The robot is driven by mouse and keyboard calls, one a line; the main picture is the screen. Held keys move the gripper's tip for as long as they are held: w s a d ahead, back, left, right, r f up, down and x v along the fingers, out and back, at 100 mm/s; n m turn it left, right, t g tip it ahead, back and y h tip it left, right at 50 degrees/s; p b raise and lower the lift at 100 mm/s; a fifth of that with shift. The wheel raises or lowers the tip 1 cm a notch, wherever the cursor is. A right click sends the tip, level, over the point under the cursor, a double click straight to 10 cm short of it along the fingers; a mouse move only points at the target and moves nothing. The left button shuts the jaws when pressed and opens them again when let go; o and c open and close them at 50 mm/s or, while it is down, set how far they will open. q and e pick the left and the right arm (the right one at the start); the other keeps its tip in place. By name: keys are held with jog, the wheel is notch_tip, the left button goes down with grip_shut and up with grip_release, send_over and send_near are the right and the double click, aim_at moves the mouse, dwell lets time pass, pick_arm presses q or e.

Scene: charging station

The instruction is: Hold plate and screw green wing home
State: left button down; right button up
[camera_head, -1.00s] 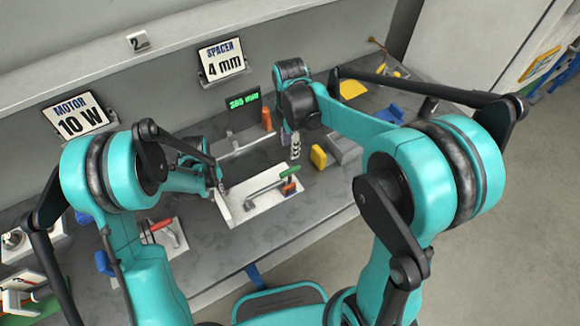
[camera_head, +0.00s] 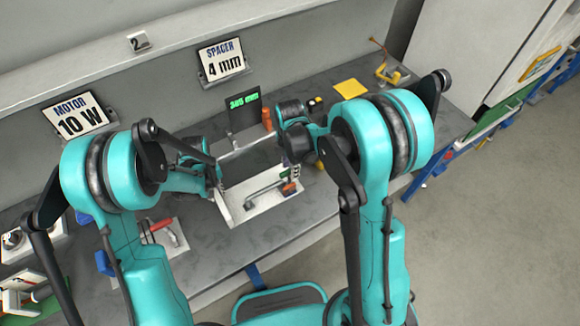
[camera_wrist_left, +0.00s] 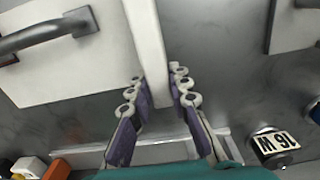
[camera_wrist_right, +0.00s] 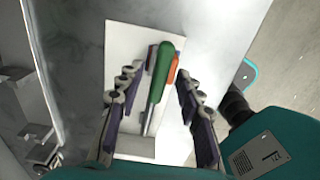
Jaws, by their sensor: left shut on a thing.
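The white plate (camera_head: 238,212) with its grey bar handle (camera_head: 262,192) lies at the bench's front edge. My left gripper (camera_head: 216,176) is at its left side; in the left wrist view the fingers (camera_wrist_left: 158,92) pinch a raised white edge (camera_wrist_left: 150,45). The green wing (camera_wrist_right: 160,72) lies over the plate, an orange part (camera_wrist_right: 173,68) beside it. My right gripper (camera_wrist_right: 158,82) is open above it, fingers on either side with visible gaps. I cannot tell how far in the wing is screwed.
A green-lit display (camera_head: 244,104) and an orange cylinder (camera_head: 267,120) stand behind the plate. A yellow square (camera_head: 351,88) lies at the back right. A red-handled tool (camera_head: 160,225) lies at the left. Signs for motor (camera_head: 80,115) and spacer (camera_head: 223,58) stand at the back.

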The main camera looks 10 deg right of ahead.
grip_shut()
